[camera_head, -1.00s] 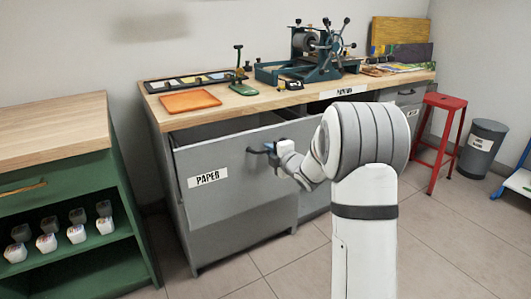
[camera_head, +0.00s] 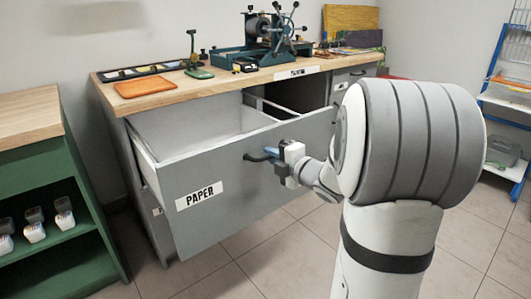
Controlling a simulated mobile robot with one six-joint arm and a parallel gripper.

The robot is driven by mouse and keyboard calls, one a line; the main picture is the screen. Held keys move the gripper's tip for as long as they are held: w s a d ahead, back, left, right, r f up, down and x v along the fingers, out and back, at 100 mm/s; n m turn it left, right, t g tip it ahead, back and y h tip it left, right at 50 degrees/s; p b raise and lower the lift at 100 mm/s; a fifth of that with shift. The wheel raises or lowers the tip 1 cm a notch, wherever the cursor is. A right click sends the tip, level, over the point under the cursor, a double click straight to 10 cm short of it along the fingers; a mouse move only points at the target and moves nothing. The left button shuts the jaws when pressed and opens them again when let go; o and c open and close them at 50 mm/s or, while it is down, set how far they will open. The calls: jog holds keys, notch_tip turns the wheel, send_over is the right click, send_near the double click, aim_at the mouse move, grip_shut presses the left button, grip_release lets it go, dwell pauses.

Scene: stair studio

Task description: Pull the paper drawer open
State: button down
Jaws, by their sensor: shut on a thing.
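The paper drawer (camera_head: 222,203) is a wide grey drawer with a white "PAPER" label. It stands well out from the grey cabinet under a wooden worktop, and its pale, empty-looking inside shows behind the front. Its dark handle (camera_head: 254,158) is on the drawer front, right of the label. My gripper (camera_head: 276,155) is at the handle and shut on it. Part of the handle is hidden by the gripper's fingers. My arm comes in from the right and hides the right end of the drawer front.
The worktop (camera_head: 215,86) holds an orange tray (camera_head: 146,88), a green tool (camera_head: 196,62) and a press (camera_head: 262,42). A green shelf unit (camera_head: 45,185) with small jars stands at the left. A blue rack (camera_head: 505,110) stands at the right. Tiled floor is free in front.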

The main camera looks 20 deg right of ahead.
jog(key=shift+s+d, duration=0.1)
jog(key=shift+s, duration=0.6)
jog(key=c, duration=1.6)
grip_release()
jog(key=shift+d, duration=0.1)
jog(key=f+p+v, duration=0.1)
jog(key=p+v, duration=0.1)
jog(key=v, duration=0.5)
jog(key=shift+s+r, duration=0.35)
jog(key=shift+r, duration=0.15)
